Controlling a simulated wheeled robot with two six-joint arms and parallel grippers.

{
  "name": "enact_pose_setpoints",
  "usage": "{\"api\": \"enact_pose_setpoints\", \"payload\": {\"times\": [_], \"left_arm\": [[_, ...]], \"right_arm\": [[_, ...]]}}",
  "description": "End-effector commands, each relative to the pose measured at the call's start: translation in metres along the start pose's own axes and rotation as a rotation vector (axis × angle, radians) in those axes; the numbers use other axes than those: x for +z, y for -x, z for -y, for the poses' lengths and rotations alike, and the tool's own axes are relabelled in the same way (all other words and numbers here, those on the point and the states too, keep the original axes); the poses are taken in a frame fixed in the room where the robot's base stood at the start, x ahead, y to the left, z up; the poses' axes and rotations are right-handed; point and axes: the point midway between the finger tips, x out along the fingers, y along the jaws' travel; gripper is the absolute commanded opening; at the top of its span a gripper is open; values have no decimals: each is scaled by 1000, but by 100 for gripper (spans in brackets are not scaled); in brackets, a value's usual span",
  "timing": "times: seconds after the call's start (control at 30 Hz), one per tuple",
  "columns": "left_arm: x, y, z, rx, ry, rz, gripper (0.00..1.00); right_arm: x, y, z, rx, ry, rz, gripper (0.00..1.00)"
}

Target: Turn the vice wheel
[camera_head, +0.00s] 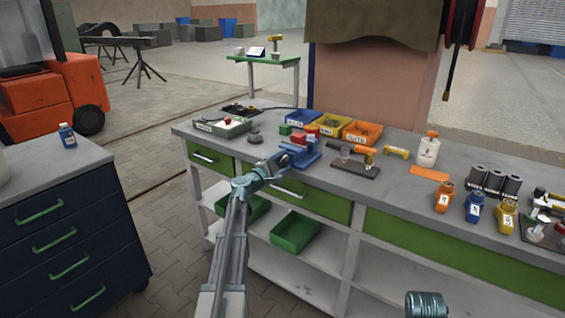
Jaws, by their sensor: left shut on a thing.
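The blue vice (304,154) stands at the front edge of the grey workbench, near the middle of the view. Its grey wheel (284,160) faces the near side and is partly hidden by my left gripper. My left gripper (277,165) reaches up from below and is shut on the vice wheel at the bench edge. The fingertips are small in the view, so the exact hold on the rim is hard to make out. A teal part of my right arm shows at the bottom right, but its gripper is out of view.
Blue, yellow and orange bins (362,132) stand behind the vice. A dark board with a tool (354,168) lies to its right, and a grey tray (222,127) to its left. Several bottles stand farther right. A drawer cabinet (70,235) is at the left, with open floor between.

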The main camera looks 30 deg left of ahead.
Motion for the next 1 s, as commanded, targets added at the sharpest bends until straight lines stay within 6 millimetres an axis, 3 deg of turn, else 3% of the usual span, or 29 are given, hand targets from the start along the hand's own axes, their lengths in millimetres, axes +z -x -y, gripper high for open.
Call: {"api": "enact_pose_setpoints", "payload": {"times": [0.4, 0.9, 0.93, 1.0], "left_arm": [[1, 1, 2, -1, -142, 1, 10], [1, 1, 2, -2, -154, 1, 10], [1, 1, 2, -2, -154, 1, 71], [1, 1, 2, -2, -154, 1, 84]], "right_arm": [[0, -1, 0, 0, 0, 0, 50], [0, -1, 0, 0, 0, 0, 50], [0, -1, 0, 0, 0, 0, 50], [0, -1, 0, 0, 0, 0, 50]]}}
